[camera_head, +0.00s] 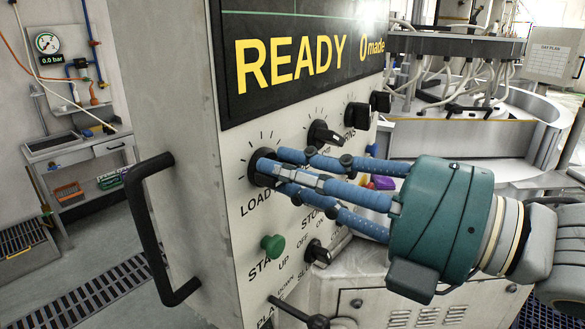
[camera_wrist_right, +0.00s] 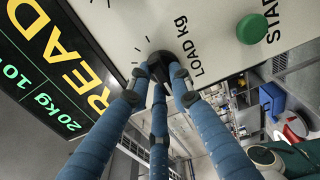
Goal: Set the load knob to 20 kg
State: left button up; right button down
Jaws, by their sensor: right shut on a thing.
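The black load knob (camera_head: 257,163) is on the sloping front panel of the control cabinet, above the label LOAD. My right gripper (camera_head: 275,170) comes in from the right with its blue fingers closed around this knob. In the right wrist view the fingers (camera_wrist_right: 160,74) meet on the dark knob (camera_wrist_right: 157,58), beside the label LOAD kg. The fingers cover much of the knob, so I cannot read its pointer. The display (camera_head: 305,55) reads READY and 0 made. In the right wrist view the display (camera_wrist_right: 58,85) also shows 20kg. My left gripper is not seen.
Other black knobs (camera_head: 323,134) sit up and right of the load knob. A green start button (camera_head: 272,246) and a switch (camera_head: 317,252) are below. A black handle (camera_head: 150,230) sticks out at the cabinet's left. A lapping machine (camera_head: 455,140) stands behind.

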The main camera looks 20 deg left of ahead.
jog(key=c, duration=1.5)
grip_release()
jog(key=shift+c, duration=0.2)
jog(key=v, duration=1.2)
